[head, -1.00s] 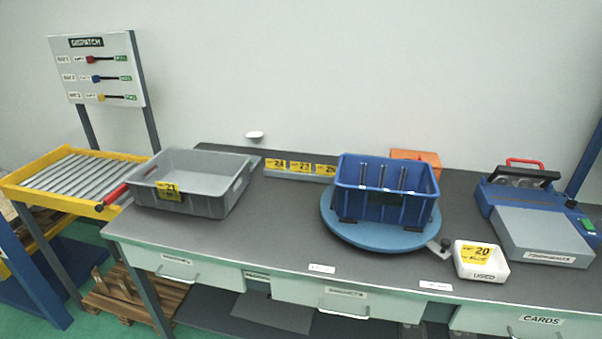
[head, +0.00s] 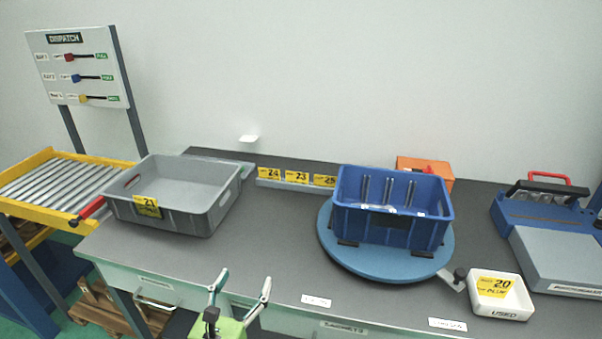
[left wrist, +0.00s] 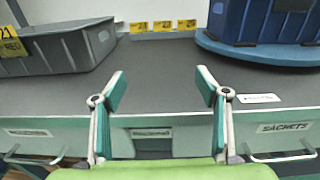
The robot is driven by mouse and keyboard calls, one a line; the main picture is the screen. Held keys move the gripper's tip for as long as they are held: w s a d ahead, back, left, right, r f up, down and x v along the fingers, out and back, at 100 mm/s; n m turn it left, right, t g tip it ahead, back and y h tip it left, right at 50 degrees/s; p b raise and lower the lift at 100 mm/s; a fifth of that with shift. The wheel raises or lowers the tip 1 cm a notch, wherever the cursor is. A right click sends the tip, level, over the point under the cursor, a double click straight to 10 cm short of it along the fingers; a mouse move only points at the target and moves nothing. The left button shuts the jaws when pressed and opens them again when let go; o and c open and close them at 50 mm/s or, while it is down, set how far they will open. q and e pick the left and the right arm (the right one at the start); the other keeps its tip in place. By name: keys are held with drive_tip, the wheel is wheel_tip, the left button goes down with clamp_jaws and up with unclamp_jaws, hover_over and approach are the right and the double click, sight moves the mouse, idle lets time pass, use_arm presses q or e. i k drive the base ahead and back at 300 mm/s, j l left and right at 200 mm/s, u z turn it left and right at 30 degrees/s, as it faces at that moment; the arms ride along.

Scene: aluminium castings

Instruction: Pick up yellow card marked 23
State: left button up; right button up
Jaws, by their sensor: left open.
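The yellow card marked 23 (head: 297,177) stands in a low grey holder (head: 290,187) at the back of the bench, between card 24 (head: 269,174) and card 25 (head: 325,181). In the left wrist view the card (left wrist: 163,26) is the middle one of three, too small to read. My left gripper (head: 239,283) is open and empty at the bench's front edge, well short of the cards. In the left wrist view its fingers (left wrist: 162,90) stand wide apart, with the cards beyond the gap. My right gripper is not in view.
A grey crate (head: 212,222) with card 21 (head: 147,207) stands left of the holder. A blue crate (head: 390,228) on a round turntable (head: 333,262) stands to the right. A white tray (head: 522,312) holds card 20 (head: 494,288). The bench top (head: 262,235) before the cards is clear.

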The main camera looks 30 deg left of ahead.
sight(291, 176)
drive_tip(key=i+j, duration=0.2)
drive_tip(key=i, duration=0.3)
drive_tip(key=i+j, duration=0.15)
drive_tip(key=i, duration=0.4)
